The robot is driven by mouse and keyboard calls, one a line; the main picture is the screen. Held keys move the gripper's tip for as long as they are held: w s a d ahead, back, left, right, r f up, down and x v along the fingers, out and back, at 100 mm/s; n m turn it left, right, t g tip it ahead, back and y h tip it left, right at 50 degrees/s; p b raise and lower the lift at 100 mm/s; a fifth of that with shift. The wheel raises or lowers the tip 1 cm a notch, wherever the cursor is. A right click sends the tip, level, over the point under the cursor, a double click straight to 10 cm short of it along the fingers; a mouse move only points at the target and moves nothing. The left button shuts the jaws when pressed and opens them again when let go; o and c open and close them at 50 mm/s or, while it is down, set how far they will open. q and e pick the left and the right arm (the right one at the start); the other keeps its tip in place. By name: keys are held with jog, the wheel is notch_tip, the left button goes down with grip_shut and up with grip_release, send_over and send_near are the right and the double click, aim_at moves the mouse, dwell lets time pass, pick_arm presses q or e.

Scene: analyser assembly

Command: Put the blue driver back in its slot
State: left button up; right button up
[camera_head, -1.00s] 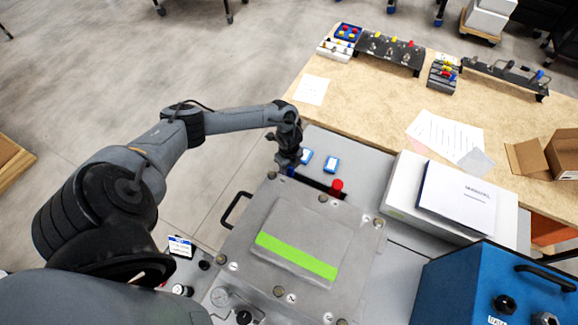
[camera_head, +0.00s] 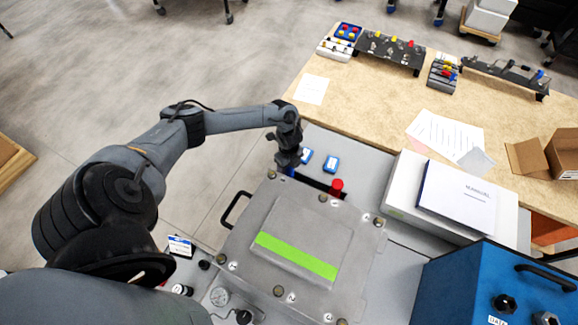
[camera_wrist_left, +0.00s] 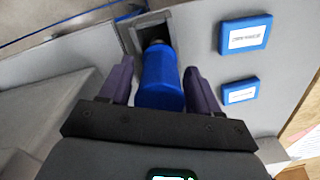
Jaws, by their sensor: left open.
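The blue driver (camera_wrist_left: 162,80) stands between the two fingers of my left gripper (camera_wrist_left: 158,84) in the left wrist view. Gaps show on both sides of its blue handle, so the fingers are open around it and not closed on it. The driver's far end lies at a dark square slot (camera_wrist_left: 148,31) in the grey panel; how deep it sits is hidden by the handle. In the head view my left gripper (camera_head: 290,163) is low over the grey panel's left edge, with only a little blue showing beneath it. My right gripper is not in view.
Two blue labelled blocks (camera_head: 331,164) (camera_wrist_left: 246,34) lie beside the slot. A red knob (camera_head: 337,187) and a grey lid with a green stripe (camera_head: 296,256) are nearby. A white box (camera_head: 405,191) and a blue case (camera_head: 490,285) stand to the right.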

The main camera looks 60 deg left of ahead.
pick_arm(q)
jog(key=o, duration=0.6)
jog(key=shift+c, duration=0.2)
notch_tip(320, 180, up, 11)
jog(key=shift+f, duration=0.1)
jog(key=shift+p, duration=0.35)
